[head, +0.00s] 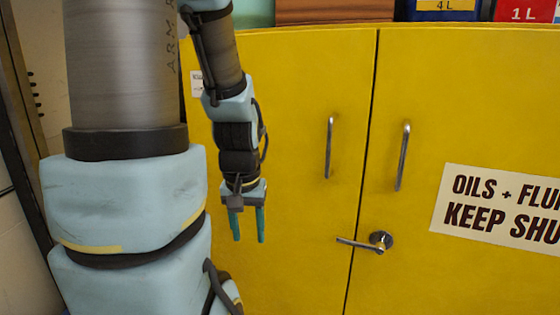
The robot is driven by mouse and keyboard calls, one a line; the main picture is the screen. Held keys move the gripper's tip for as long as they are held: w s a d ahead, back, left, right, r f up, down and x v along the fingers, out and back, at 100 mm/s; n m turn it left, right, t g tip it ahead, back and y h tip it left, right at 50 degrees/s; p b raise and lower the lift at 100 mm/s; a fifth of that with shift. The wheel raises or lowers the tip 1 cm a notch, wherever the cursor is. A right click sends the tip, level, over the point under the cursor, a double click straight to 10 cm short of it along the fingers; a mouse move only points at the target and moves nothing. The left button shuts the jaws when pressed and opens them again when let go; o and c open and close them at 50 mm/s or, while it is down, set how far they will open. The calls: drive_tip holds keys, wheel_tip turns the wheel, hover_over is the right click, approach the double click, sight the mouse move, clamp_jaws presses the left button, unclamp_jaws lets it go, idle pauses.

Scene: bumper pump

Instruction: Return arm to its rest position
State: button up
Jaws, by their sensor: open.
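My gripper (248,238) hangs with its two green fingers pointing down, left of the middle of the head view. The fingers are apart with nothing between them. My arm comes down from the top of the picture, and a large grey and pale blue part of it fills the left side. The gripper is in front of the left door of a yellow cabinet (300,240). I cannot tell how far it is from the door.
Both cabinet doors look shut, with two upright handles (330,148) and (403,157) and a lever latch (379,242). A sign (500,212) reads "OILS + FLU… KEEP SHU…". Containers, one blue (443,12) and one red (526,11), stand on top.

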wheel_tip(320, 180, up, 21)
drive_tip(key=p, duration=2)
drive_tip(key=shift+r, duration=0.15)
drive_tip(key=shift+c, duration=0.3)
